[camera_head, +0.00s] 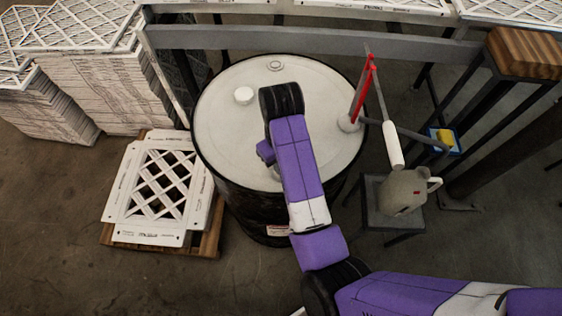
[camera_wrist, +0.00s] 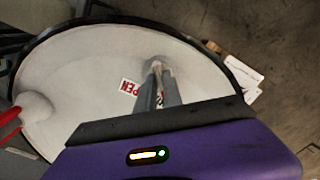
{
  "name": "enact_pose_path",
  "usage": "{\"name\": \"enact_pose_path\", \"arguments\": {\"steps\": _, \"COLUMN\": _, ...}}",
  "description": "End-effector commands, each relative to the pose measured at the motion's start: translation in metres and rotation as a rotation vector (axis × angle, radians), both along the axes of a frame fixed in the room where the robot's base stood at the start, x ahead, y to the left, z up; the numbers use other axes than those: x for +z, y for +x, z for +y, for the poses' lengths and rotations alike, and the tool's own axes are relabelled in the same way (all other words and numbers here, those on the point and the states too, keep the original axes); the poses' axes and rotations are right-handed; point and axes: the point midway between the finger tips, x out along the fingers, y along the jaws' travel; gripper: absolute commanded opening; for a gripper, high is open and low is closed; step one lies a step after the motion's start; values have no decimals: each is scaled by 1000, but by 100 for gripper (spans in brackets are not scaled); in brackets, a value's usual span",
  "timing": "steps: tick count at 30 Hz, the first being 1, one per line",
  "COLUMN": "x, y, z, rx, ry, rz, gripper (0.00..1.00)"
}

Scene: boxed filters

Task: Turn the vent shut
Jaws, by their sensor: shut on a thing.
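A drum with a pale lid (camera_head: 225,125) stands in the middle of the head view; its lid (camera_wrist: 75,75) fills much of the wrist view. My gripper (camera_wrist: 158,92) points down at the lid, its fingers close together around a small vent piece (camera_wrist: 157,66). The fingers hide most of the vent. A white label with red letters, "PEN" readable (camera_wrist: 130,87), lies on the lid beside the fingers. Part of another marking shows between the fingers. In the head view my arm covers the vent and fingertips.
A red-handled pump (camera_head: 362,95) stands on the lid's right side. A white cap (camera_head: 244,95) and a ring fitting (camera_head: 275,66) are on the lid. A grey jug (camera_head: 404,190) is on a stool at right. Stacked filters (camera_head: 118,205) lie left of the drum.

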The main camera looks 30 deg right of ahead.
Motion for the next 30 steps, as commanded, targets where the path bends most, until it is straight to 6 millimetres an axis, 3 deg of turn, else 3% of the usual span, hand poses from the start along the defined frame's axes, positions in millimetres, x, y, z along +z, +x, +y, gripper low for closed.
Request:
{"name": "enact_pose_path", "arguments": {"steps": 23, "x": 1, "y": 1, "z": 1, "rx": 98, "ry": 2, "rz": -2, "gripper": 0}}
{"name": "enact_pose_path", "arguments": {"steps": 24, "x": 1, "y": 1, "z": 1, "rx": 98, "ry": 2, "rz": -2, "gripper": 19}}
{"name": "enact_pose_path", "arguments": {"steps": 26, "x": 1, "y": 1, "z": 1, "rx": 98, "ry": 1, "rz": -2, "gripper": 30}}
{"name": "enact_pose_path", "arguments": {"steps": 30, "x": 1, "y": 1, "z": 1, "rx": 96, "ry": 1, "rz": -2, "gripper": 33}}
